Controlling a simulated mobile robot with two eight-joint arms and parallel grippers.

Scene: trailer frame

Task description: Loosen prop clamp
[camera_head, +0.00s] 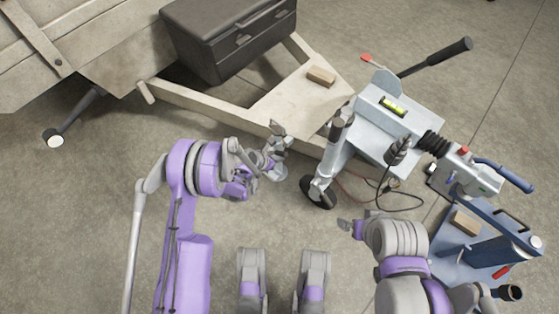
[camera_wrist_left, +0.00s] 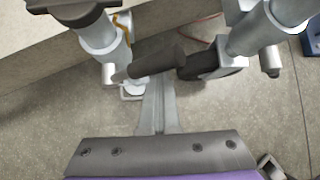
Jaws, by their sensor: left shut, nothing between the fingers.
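The prop (camera_head: 279,140) is a grey metal post beside the pale trailer beam, with a flat foot (camera_head: 278,174) below. The left wrist view shows its post (camera_wrist_left: 96,42) and foot (camera_wrist_left: 128,91). A dark cylindrical handle (camera_wrist_left: 150,61) sticks out beside the post, seemingly part of the clamp. My left gripper (camera_head: 262,166) is close beside the prop. Its fingers (camera_wrist_left: 157,92) are shut and empty, tips by the handle; I cannot tell if they touch it. My right gripper (camera_head: 345,225) hangs below the jockey wheel, away from the prop; its opening is unclear.
The jockey wheel (camera_head: 318,192) stands right of the prop and also shows in the left wrist view (camera_wrist_left: 215,64). The coupling (camera_head: 465,170) and a cable (camera_head: 388,207) lie further right. A blue tool tray (camera_head: 440,245) is at lower right. A black box (camera_head: 215,62) sits on the frame.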

